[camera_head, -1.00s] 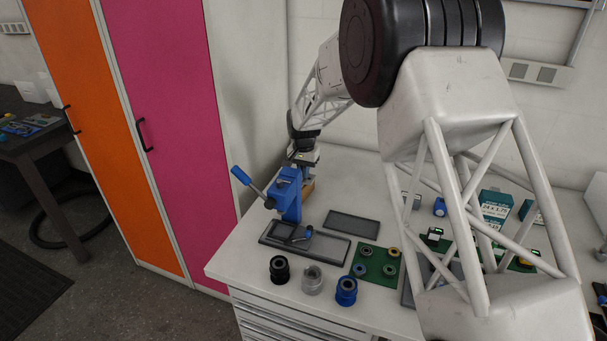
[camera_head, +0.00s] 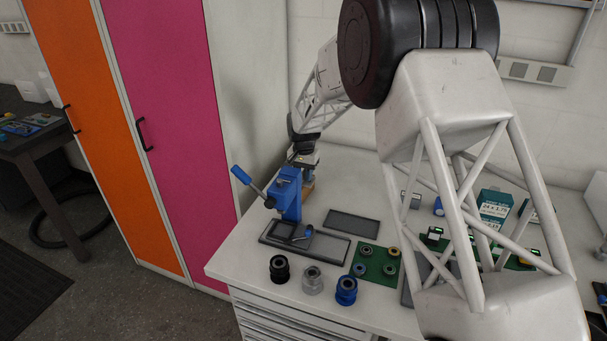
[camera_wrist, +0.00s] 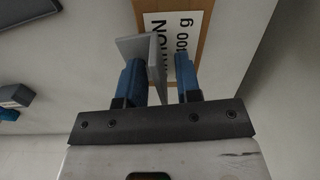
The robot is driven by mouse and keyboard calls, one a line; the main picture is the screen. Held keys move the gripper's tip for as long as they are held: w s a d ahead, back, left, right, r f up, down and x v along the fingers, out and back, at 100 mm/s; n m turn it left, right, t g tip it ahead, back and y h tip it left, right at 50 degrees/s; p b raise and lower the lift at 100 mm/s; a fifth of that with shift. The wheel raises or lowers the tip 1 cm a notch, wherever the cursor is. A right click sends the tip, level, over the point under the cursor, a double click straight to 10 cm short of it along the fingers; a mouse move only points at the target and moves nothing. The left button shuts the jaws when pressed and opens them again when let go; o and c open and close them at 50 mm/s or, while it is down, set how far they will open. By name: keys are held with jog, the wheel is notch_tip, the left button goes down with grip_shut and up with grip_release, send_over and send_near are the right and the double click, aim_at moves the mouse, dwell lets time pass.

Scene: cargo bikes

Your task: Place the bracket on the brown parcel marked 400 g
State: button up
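The brown parcel (camera_wrist: 205,45) lies under my gripper in the wrist view. Its white label (camera_wrist: 160,22) shows part of a "00 g" marking, partly covered by the bracket and fingers. In the head view only a sliver of the parcel (camera_head: 308,187) shows behind the blue press. The grey angled bracket (camera_wrist: 134,48) is over the parcel in the wrist view, with one plate between my blue fingers. My gripper (camera_wrist: 160,82) is open: the plate is close to the left finger, with a gap to the right one. Whether the bracket rests on the parcel is unclear.
The blue lever press (camera_head: 288,195) stands just in front of my gripper. A grey tray (camera_head: 352,226), a green mat (camera_head: 377,263) and several round parts, including a blue one (camera_head: 346,291), are nearer the front. Teal boxes (camera_head: 495,206) stand at the right.

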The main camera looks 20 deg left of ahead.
aim_at(304, 171)
jog(key=shift+r, duration=0.15)
notch_tip(304, 171, up, 12)
dwell(0.7)
dwell(0.5)
jog(key=s+d+r, duration=0.5)
jog(key=s+d, duration=0.1)
jog(key=d, duration=0.5)
jog(key=s+d+r+t, duration=0.1)
jog(key=s+d+r, duration=0.45)
jog(key=d, duration=0.45)
jog(key=s+d+r, duration=0.5)
jog(key=s+d, duration=0.1)
jog(key=d, duration=0.5)
jog(key=s+d+f, duration=0.1)
jog(key=s+d, duration=0.5)
jog(key=s, duration=0.4)
jog(key=s+d+f+t, duration=0.1)
jog(key=s+d+f, duration=0.1)
jog(key=s+d, duration=0.4)
jog(key=s+d+f, duration=0.2)
jog(key=s+d, duration=0.4)
jog(key=s, duration=0.9)
jog(key=shift+d+f+t, duration=0.2)
jog(key=shift+d+t, duration=0.1)
